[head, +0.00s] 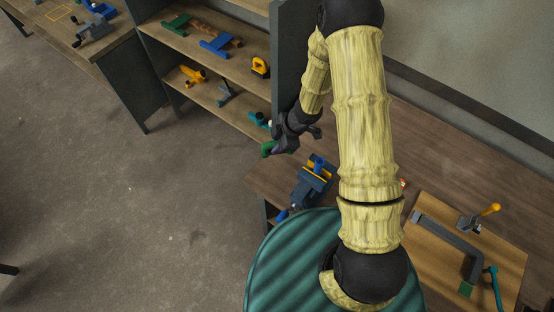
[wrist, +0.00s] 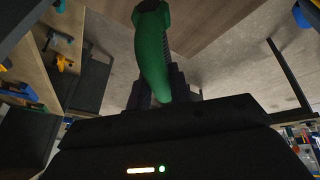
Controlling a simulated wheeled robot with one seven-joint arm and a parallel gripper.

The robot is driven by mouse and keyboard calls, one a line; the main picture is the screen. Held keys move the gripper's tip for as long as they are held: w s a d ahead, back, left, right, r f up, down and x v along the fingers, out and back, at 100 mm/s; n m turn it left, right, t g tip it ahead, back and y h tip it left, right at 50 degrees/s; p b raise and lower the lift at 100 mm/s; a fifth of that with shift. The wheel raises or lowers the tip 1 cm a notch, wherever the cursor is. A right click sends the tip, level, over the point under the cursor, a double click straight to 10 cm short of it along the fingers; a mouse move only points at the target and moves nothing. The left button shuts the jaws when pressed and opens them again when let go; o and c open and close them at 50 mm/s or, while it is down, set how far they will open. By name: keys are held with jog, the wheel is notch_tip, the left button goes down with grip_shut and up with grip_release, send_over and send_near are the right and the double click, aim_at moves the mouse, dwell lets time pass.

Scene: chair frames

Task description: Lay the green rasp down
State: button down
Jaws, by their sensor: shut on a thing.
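The green rasp shows in the wrist view as a green handle (wrist: 152,55) rising from between the dark jaws of my gripper (wrist: 165,92). In the head view my gripper (head: 284,145) is near the right end of the shelf unit, off the left end of the workbench. A small green part of the rasp (head: 268,148) sticks out to its left. My gripper is shut on the rasp. The rest of the rasp is hidden by the jaws and arm.
The wooden workbench (head: 425,150) carries a blue vise (head: 312,180) near its left end and a wooden board (head: 440,268) with a clamp at right. The shelf unit (head: 205,92) holds several coloured tools. Another bench (head: 75,35) stands far left. Open floor (head: 150,200) lies at left.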

notch_tip(320, 180, down, 4)
jog(key=shift+f, duration=0.1)
jog(key=shift+f, duration=0.1)
jog(key=shift+f, duration=1.8)
jog(key=shift+f, duration=0.1)
jog(key=c, duration=1.3)
grip_release()
jog(key=v, duration=1.2)
jog(key=shift+p, duration=0.3)
